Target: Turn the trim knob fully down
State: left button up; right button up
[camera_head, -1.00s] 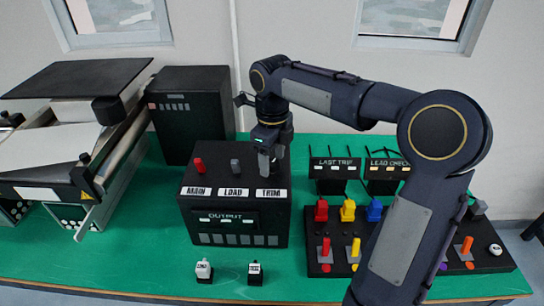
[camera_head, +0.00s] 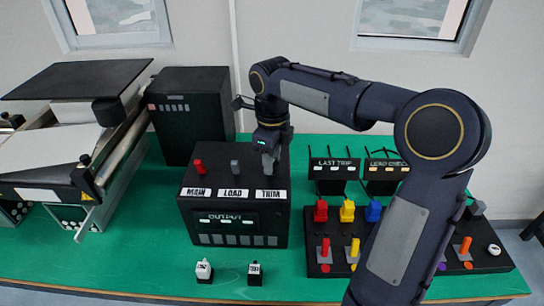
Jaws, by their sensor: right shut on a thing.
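A black control box (camera_head: 187,217) stands on the green bench with knobs on its top. The red knob sits behind the MAIN label (camera_head: 197,192), and a grey knob behind the LOAD label (camera_head: 234,193). The trim knob is behind the TRIM label (camera_head: 270,195) and is mostly hidden by my right gripper. My right gripper (camera_head: 268,165) points down onto that spot, its fingers shut on the trim knob. The knob's angle cannot be made out. My left gripper is not in view.
Two small labelled pieces (camera_head: 204,270) sit in front. At the right are a black board with coloured levers (camera_head: 315,262) and the LAST TRIP display (camera_head: 333,165).

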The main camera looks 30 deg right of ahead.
jog(key=n+p, duration=0.1)
jog(key=n, duration=0.4)
jog(key=shift+r, duration=0.1)
jog(key=n+p, duration=0.1)
jog(key=n, duration=0.4)
jog(key=shift+p, duration=0.35)
jog(key=n+p, duration=0.1)
jog(key=n, duration=0.3)
jog(key=n+p, duration=0.1)
jog(key=n, duration=0.5)
jog(key=n+p, duration=0.1)
jog(key=n, duration=0.3)
jog(key=shift+n, duration=0.3)
jog(key=n, duration=0.5)
jog(key=shift+p, duration=0.4)
jog(key=n+p, duration=0.1)
jog(key=n, duration=0.4)
jog(key=shift+n, duration=0.4)
jog(key=shift+n+p, duration=0.3)
jog(key=shift+n, duration=2)
